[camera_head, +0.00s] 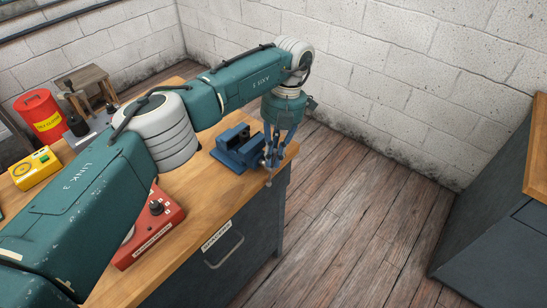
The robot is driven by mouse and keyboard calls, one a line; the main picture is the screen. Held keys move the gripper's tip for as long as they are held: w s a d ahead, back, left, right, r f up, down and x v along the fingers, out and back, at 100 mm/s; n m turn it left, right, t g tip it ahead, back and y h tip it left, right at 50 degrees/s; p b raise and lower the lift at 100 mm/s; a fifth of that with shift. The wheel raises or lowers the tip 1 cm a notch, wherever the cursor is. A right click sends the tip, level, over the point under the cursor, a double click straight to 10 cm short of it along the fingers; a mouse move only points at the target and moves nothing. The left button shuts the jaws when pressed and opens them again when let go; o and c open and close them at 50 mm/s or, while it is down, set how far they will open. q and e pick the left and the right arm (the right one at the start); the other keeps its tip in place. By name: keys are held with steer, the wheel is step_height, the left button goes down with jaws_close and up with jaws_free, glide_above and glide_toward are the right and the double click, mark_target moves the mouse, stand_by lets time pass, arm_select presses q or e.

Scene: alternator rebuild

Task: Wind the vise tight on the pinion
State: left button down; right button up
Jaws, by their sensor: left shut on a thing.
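The blue vise (232,152) sits on the wooden bench top near its far right corner. My left gripper (271,162) points down at the vise's right end, by the bench edge. Its fingers are shut on what looks like the vise handle (269,181), a thin bar whose lower end shows under the fingertips. The fingers cover most of the handle and screw end. I cannot make out the pinion between the jaws at this size. My right gripper is not in view.
My left arm spans the bench. Open plank floor (345,215) lies right of the bench, before another cabinet (500,220).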

arm_select(q)
steer(key=c, duration=1.9)
jaws_free()
steer(key=v, duration=0.7)
steer(key=shift+r, duration=0.25)
steer(key=shift+f, duration=0.1)
